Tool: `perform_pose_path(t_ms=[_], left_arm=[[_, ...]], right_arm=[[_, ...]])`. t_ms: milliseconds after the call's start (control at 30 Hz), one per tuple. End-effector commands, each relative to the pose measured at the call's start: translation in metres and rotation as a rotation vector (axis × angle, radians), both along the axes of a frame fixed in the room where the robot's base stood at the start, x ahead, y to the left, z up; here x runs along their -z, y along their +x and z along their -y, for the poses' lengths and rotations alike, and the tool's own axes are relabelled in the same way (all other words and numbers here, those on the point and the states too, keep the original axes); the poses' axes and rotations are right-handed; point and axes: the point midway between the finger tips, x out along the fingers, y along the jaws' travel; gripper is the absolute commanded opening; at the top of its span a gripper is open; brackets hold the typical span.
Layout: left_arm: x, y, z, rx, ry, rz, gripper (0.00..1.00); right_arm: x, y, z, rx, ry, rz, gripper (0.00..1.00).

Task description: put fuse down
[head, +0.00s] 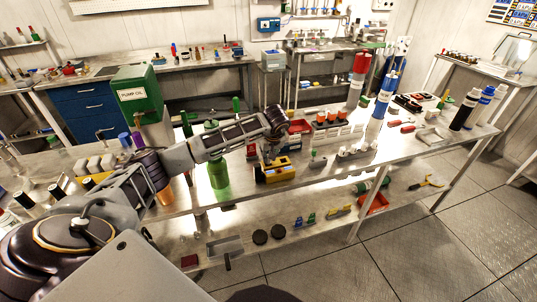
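My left arm reaches in from the left across the workbench. Its gripper (268,158) points down just above or at a yellow and black device (281,171) near the bench's front edge. The fingers are small and dark here, so I cannot tell whether they are open or shut, or whether they touch the device. I cannot make out a fuse; it is too small or hidden at the gripper. My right gripper is not in view.
The metal workbench (330,172) is crowded. A green pump oil box (137,97) and green bottle (218,172) stand left. Red-white and blue-white cylinders (378,112) stand right of the gripper. A lower shelf holds discs, a grey tray (225,246) and a red bin (374,203).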

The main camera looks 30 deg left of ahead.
Motion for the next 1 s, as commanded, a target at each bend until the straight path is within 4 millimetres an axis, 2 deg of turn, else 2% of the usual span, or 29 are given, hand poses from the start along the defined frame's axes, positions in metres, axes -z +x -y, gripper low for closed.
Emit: perform_pose_path(t_ms=[467,500,633,1000], left_arm=[[0.005,0.0,-0.001,-0.001,0.001,0.001,0.0],[0.005,0.0,0.0,-0.001,0.0,0.0,0.26],[0.005,0.0,0.0,-0.001,0.0,0.0,0.43],[0.004,0.0,0.0,-0.001,0.0,0.0,0.44]], right_arm=[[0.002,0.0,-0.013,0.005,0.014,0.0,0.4],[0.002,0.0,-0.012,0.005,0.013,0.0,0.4],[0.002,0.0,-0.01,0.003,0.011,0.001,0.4],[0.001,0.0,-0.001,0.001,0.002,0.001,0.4]])
